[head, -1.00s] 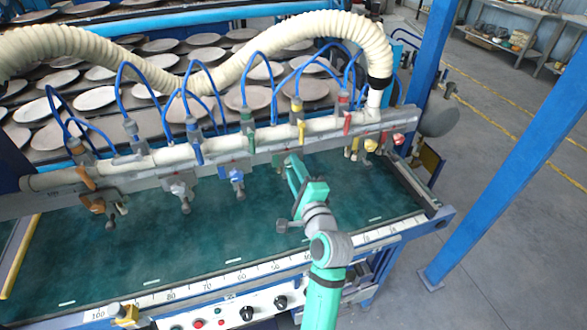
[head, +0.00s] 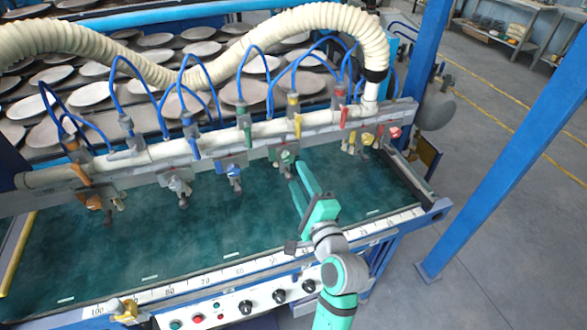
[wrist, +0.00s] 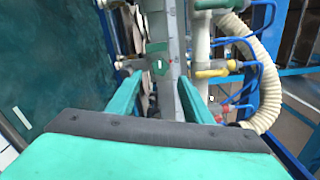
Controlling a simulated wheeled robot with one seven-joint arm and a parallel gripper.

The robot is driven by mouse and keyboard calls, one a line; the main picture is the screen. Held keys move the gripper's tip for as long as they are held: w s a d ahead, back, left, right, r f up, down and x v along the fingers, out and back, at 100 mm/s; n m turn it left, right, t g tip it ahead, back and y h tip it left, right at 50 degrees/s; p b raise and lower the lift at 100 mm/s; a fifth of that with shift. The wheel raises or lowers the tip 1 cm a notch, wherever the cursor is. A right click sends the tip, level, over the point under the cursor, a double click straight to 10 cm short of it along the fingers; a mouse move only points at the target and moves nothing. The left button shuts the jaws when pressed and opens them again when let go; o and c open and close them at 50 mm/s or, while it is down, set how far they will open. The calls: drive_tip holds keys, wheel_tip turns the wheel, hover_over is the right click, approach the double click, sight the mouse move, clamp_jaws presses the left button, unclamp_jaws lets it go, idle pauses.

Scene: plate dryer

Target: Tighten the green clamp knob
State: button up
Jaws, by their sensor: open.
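The green clamp (head: 284,156) hangs on the front rail, right of the blue clamp. Its knob is small, close to my fingertips and hard to make out. In the wrist view, the green clamp body (wrist: 158,65) with a white mark lies ahead, between the lines of my two fingers. My gripper (head: 299,172) is teal, open and empty. It is just in front of and slightly below the clamp in the head view. In the wrist view, my gripper (wrist: 160,88) has its fingers spread apart. I cannot tell whether a finger touches the clamp.
The blue clamp (head: 229,172) and a grey clamp (head: 175,183) hang to the left. The pale pipe (head: 262,130) and blue hoses run above. The green bed (head: 180,250) below is mostly clear.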

drive_tip(key=v, duration=0.3)
drive_tip(key=shift+s, duration=0.4)
drive_tip(key=shift+d, duration=0.15)
drive_tip(key=s+f+n+g+h, duration=0.1)
drive_tip(key=s+f+n+h, duration=0.4)
drive_tip(key=s+f, duration=1.05)
drive_tip(key=s+a+f+n, duration=0.1)
drive_tip(key=s+a+n, duration=0.1)
drive_tip(key=s+n, duration=0.4)
drive_tip(key=s+a+f+n, duration=0.1)
drive_tip(key=s+n, duration=0.5)
drive_tip(key=s, duration=0.9)
drive_tip(key=shift+s+a+f+n+g+h, duration=0.3)
drive_tip(key=shift+s+a+f+g, duration=0.1)
drive_tip(key=shift+f, duration=0.2)
